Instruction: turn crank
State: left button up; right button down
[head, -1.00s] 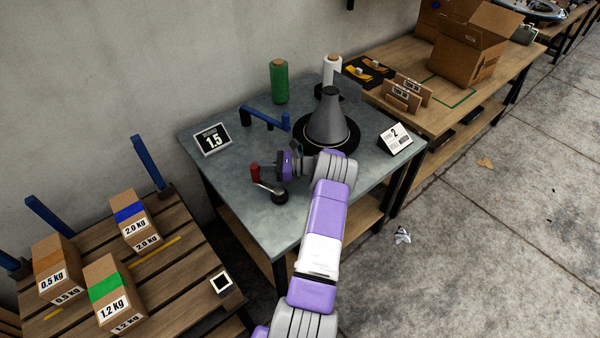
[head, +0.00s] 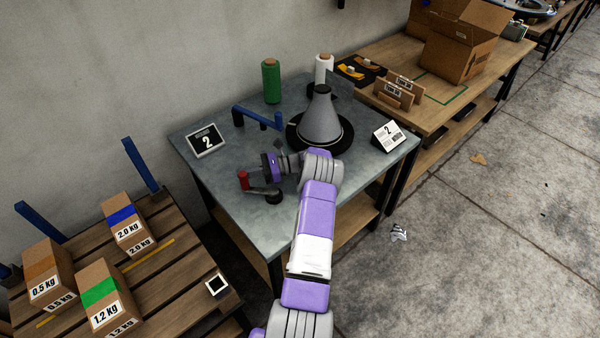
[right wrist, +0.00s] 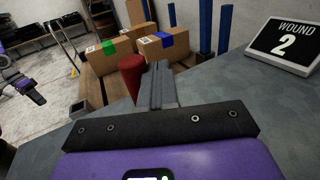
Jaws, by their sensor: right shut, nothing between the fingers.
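The crank has a red upright handle (head: 243,180) on a grey arm, with a dark round hub (head: 273,197) near the front left of the grey table. The red handle also shows in the right wrist view (right wrist: 132,75). My right gripper (head: 266,167) is shut and empty beside the handle. In the right wrist view its closed fingers (right wrist: 160,85) stand just right of the handle; I cannot tell if they touch it. A counter sign (head: 207,141) reads 2. My left gripper seems to show partly in the right wrist view (right wrist: 27,90).
A grey cone on a dark disc (head: 320,122), a blue bracket (head: 256,117), a green spool (head: 271,80) and a white spool (head: 324,68) stand on the table. Weight-marked boxes (head: 124,222) sit on a slatted pallet at left. Floor at right is mostly open.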

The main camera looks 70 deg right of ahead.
jog(key=shift+a+n+g+y+b, duration=0.55)
jog(key=shift+a+n+g+y, duration=0.4)
jog(key=shift+y, duration=0.25)
dwell(2.6)
jog(key=shift+s+d, duration=0.1)
jog(key=shift+d, duration=0.1)
dwell(0.7)
